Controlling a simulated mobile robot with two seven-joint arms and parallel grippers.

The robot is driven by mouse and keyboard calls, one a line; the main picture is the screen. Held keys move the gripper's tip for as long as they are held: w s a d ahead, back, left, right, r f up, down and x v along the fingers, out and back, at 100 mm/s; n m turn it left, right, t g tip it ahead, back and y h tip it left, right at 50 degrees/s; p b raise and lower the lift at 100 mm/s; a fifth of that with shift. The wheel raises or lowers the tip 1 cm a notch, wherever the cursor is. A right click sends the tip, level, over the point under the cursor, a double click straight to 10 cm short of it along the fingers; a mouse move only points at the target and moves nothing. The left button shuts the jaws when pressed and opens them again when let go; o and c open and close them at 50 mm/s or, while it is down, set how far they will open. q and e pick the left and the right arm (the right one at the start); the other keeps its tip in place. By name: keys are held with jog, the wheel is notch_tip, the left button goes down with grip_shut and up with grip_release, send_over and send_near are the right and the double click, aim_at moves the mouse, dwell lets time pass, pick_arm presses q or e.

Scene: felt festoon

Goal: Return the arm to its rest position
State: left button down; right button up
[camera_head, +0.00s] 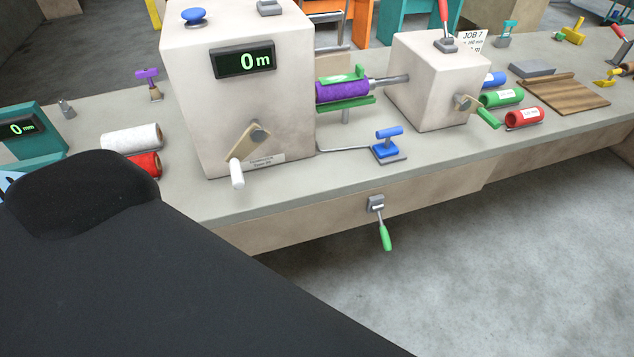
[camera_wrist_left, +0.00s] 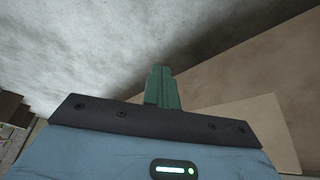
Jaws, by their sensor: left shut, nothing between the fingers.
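My left gripper (camera_wrist_left: 163,75) shows in the left wrist view, its green fingers together and nothing between them. Grey floor and a beige surface lie behind it, with no object at its tips. In the head view a large black link of my own arm fills the lower left, and the fingers do not show there. My right gripper is in neither view.
The grey bench (camera_head: 290,196) carries a big beige machine box (camera_head: 240,100) reading 0 m, a purple roll (camera_head: 342,91), a smaller box (camera_head: 437,85) and a blue-handled tool (camera_head: 389,148). A green-handled lever (camera_head: 384,232) hangs from its front. Open floor (camera_head: 480,270) lies at lower right.

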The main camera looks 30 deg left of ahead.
pick_arm(q)
jog(key=f+t, duration=0.1)
jog(key=w+d+t, duration=0.1)
jog(key=t, duration=0.1)
jog(key=w+f+t+h, duration=0.1)
jog(key=shift+w+d+f+p, duration=0.15)
jog(key=shift+w+f+p, duration=0.05)
jog(key=shift+f+p, duration=0.1)
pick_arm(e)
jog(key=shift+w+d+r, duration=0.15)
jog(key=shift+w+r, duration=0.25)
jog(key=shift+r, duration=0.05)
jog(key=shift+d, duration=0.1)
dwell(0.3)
